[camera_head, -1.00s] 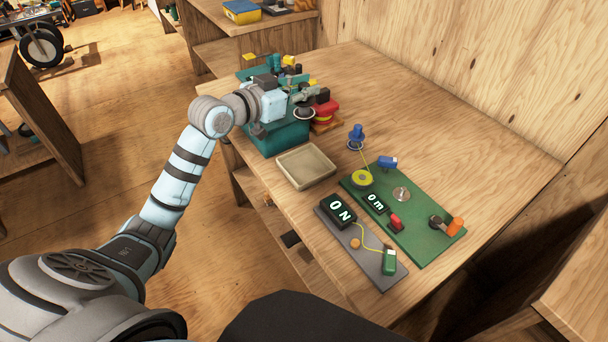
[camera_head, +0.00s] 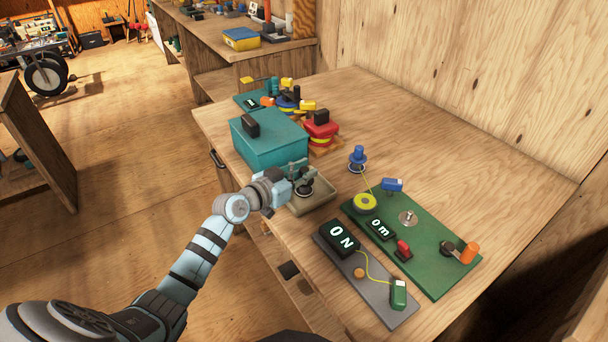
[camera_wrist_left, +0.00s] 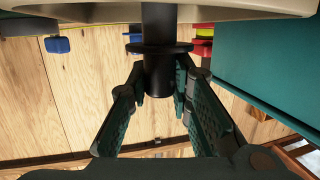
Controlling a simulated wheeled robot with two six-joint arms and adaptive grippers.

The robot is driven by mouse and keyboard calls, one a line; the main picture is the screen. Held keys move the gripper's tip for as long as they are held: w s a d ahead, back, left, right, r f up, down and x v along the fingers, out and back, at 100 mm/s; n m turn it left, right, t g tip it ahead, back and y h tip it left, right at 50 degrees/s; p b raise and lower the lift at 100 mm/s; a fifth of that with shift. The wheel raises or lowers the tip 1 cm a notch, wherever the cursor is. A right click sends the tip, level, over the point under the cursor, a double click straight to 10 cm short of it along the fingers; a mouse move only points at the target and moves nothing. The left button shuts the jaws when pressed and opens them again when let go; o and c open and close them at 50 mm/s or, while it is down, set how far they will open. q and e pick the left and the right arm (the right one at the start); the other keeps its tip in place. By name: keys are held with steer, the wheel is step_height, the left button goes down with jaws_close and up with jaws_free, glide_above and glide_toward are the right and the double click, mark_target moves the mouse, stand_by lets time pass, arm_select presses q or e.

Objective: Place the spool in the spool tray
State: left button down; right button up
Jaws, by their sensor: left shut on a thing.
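The spool, a dark piece with a round flange and a paler rim, shows in the head view (camera_head: 304,191). My left gripper (camera_head: 299,176) is shut on it. In the left wrist view the two fingers (camera_wrist_left: 162,92) flank its black stem (camera_wrist_left: 158,72). The spool tray, shallow and beige (camera_head: 325,203), lies directly under the spool and is partly hidden by the gripper. I cannot tell whether the spool touches the tray floor. My right gripper is not in view.
A teal box (camera_head: 268,145) stands just behind the tray. A red-and-yellow reel (camera_head: 320,132) is beyond it. A green board (camera_head: 430,238) with small parts and a grey board (camera_head: 380,302) lie to the right. The table's right back is clear.

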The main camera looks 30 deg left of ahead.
arm_select(q)
steer(key=c, duration=1.5)
jaws_free()
steer(key=shift+f, duration=0.1)
steer(key=shift+o, duration=0.2)
steer(key=shift+r, duration=0.3)
steer(key=p+v, duration=0.3)
steer(key=v, duration=0.9)
steer(key=shift+f, duration=0.1)
